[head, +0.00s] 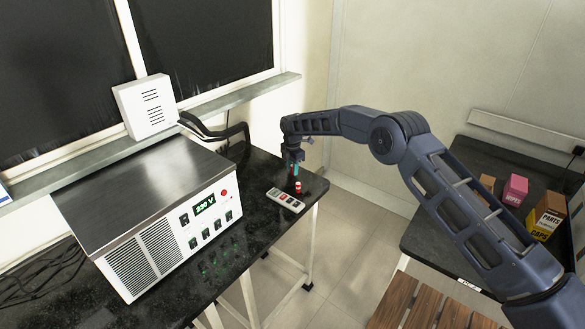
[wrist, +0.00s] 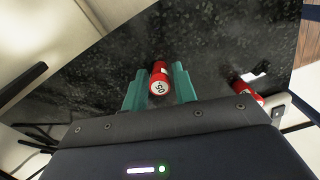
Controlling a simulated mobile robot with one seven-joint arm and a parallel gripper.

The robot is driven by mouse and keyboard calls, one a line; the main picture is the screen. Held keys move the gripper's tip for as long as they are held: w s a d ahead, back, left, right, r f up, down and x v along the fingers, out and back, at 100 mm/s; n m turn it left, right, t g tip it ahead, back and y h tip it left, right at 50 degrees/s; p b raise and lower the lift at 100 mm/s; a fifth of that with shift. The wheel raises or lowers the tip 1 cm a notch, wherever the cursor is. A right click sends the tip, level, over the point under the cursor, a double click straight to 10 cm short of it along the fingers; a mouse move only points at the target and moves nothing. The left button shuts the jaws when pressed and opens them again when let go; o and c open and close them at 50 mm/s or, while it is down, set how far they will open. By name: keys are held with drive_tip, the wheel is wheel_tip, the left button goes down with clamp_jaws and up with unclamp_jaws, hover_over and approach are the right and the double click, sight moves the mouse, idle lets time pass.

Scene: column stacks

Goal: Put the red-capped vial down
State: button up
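My gripper (head: 295,168) hangs over the right end of the black bench, its teal fingers pointing down. In the wrist view the fingers (wrist: 159,88) close on both sides of the red-capped vial (wrist: 160,76), whose red cap shows a white face marked "50". In the head view the vial is too small to make out clearly at the fingers. I cannot tell how far its bottom is from the bench.
A second red and white item (head: 298,187) stands on the bench close to the gripper; a red item (wrist: 248,92) shows right of the fingers. A remote (head: 285,199) lies nearby. A power unit (head: 165,215) fills the left. Boxes (head: 515,190) stand on a separate right table.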

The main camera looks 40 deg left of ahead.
drive_tip(key=shift+o, duration=0.9)
wheel_tip(320, 180, up, 12)
drive_tip(key=shift+r, duration=0.2)
